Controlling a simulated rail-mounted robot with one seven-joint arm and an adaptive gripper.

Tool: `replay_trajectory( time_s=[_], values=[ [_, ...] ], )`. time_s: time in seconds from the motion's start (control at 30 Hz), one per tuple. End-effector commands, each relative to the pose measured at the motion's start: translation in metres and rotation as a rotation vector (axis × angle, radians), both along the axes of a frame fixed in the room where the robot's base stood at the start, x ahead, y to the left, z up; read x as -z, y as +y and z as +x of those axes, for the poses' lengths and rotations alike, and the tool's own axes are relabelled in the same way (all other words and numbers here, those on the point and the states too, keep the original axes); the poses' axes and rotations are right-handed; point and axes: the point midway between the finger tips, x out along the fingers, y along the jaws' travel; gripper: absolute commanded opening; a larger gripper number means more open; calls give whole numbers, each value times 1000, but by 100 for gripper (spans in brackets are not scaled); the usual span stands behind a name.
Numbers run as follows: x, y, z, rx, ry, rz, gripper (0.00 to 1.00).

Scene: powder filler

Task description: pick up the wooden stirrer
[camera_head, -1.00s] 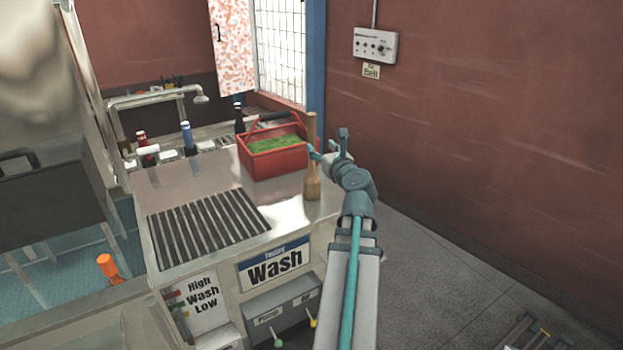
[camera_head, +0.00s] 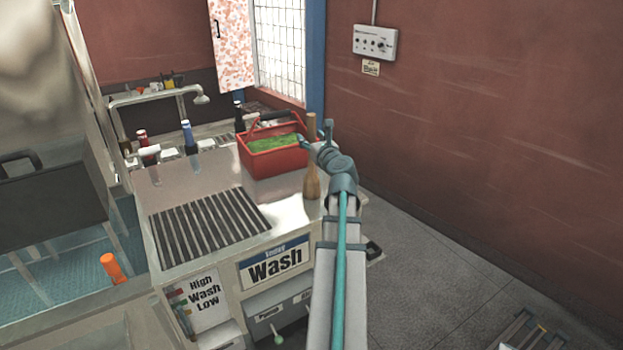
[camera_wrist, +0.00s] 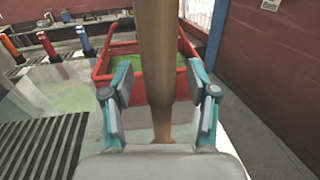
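The fingers are apart, with a gap visible on each side of the shaft. In the head view my gripper (camera_head: 316,138) is at the upper part of the stirrer, partly covering it.
A red basket (camera_head: 268,162) with green contents stands just behind and left of the stirrer. A dark ribbed grate (camera_head: 210,225) lies on the counter (camera_head: 185,182). Several bottles (camera_head: 188,137) stand at the back.

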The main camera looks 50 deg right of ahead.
Motion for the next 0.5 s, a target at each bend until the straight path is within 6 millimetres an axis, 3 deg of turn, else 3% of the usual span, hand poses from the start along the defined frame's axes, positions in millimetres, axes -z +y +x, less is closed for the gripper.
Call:
replay_trajectory(
  time_s=[0.03,0.3,0.5],
  values=[
    [0,0,0,0,0,0,48],
    [0,0,0,0,0,0,3],
    [-1,0,0,1,-1,0,0]
  ],
)
